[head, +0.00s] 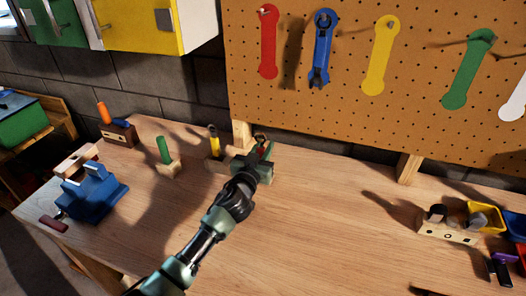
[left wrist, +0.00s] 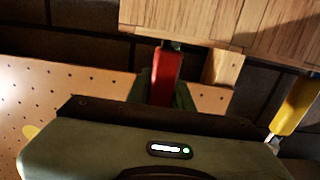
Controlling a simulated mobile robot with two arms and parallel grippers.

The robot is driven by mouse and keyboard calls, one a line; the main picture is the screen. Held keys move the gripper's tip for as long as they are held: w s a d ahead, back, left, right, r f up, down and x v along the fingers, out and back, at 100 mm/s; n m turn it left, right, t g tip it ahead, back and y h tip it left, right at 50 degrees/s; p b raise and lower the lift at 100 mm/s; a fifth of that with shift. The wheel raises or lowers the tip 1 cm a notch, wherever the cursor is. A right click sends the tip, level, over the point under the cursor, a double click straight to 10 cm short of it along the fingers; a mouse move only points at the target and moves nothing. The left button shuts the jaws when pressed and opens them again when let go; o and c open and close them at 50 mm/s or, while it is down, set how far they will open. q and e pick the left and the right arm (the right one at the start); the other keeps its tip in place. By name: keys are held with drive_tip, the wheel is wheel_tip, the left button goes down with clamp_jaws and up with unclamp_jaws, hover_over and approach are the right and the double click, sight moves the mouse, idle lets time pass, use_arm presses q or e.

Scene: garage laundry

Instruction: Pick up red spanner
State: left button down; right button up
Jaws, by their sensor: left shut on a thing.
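My left gripper (head: 262,158) is shut on a red tool, taken to be the red spanner (head: 266,149), at the back of the workbench near the pegboard's foot. In the left wrist view the red spanner (left wrist: 165,76) shows as a flat red body between the green fingers (left wrist: 162,92), with a dark end beyond. A wooden block (left wrist: 225,68) is close beside it; I cannot tell whether they touch. Much of the spanner is hidden by the gripper. On the pegboard is a red spanner outline (head: 268,42) with no tool on it. My right gripper is not in view.
A yellow-handled tool (head: 213,140) and a green-handled tool (head: 163,150) stand just left of my gripper. A blue vise (head: 92,195) is at the left. A blue spanner (head: 321,48) hangs on the pegboard (head: 345,110). The middle workbench (head: 320,220) is clear.

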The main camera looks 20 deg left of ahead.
use_arm(q)
wheel_tip(320, 180, up, 20)
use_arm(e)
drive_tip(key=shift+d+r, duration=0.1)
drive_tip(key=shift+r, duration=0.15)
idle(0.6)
